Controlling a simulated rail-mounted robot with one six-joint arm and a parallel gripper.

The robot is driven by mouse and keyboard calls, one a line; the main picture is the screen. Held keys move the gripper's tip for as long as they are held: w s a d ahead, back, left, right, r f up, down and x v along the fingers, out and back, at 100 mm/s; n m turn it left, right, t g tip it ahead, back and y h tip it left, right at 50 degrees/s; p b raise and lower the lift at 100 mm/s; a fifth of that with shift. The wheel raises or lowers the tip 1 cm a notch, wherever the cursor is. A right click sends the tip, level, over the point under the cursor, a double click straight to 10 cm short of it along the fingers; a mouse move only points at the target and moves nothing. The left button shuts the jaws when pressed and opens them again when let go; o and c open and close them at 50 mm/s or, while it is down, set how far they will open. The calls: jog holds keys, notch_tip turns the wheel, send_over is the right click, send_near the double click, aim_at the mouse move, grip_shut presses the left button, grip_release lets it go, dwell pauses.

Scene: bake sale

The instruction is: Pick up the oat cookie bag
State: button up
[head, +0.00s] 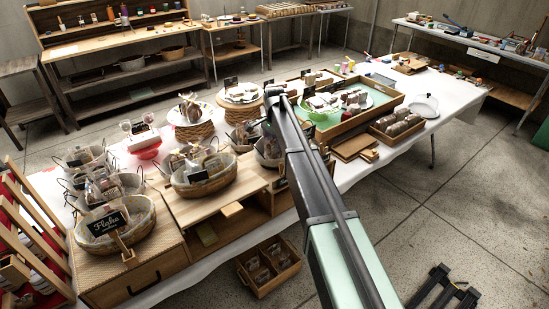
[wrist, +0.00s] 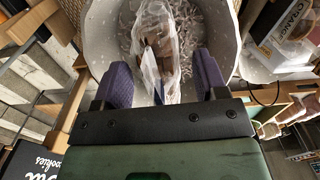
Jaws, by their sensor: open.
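In the wrist view, a clear bag with brown contents (wrist: 152,40) stands in a basket with a pale dotted liner (wrist: 100,32) and shredded filling. I cannot read a label on the bag. My gripper (wrist: 162,75) is open, its two purple-padded fingers reaching into the basket on either side of the bag's near end. I cannot tell whether either finger touches it. A black card at lower left (wrist: 35,160) shows the word "cookies". In the head view my arm hides the gripper, and a basket (head: 266,158) partly shows beside the arm.
A card reading "ORANGE" (wrist: 298,22) stands close right of the basket. Several lined baskets with bags stand nearby, including one on a wooden riser (head: 205,187) and one with a "Flake" sign (head: 103,222). A tray of goods (head: 385,97) lies beyond. A crate (head: 268,265) sits on the floor.

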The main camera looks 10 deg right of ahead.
jog(key=shift+r, duration=0.15)
jog(key=c, duration=0.8)
jog(key=shift+o, duration=0.2)
notch_tip(320, 180, up, 20)
jog(key=p, duration=2)
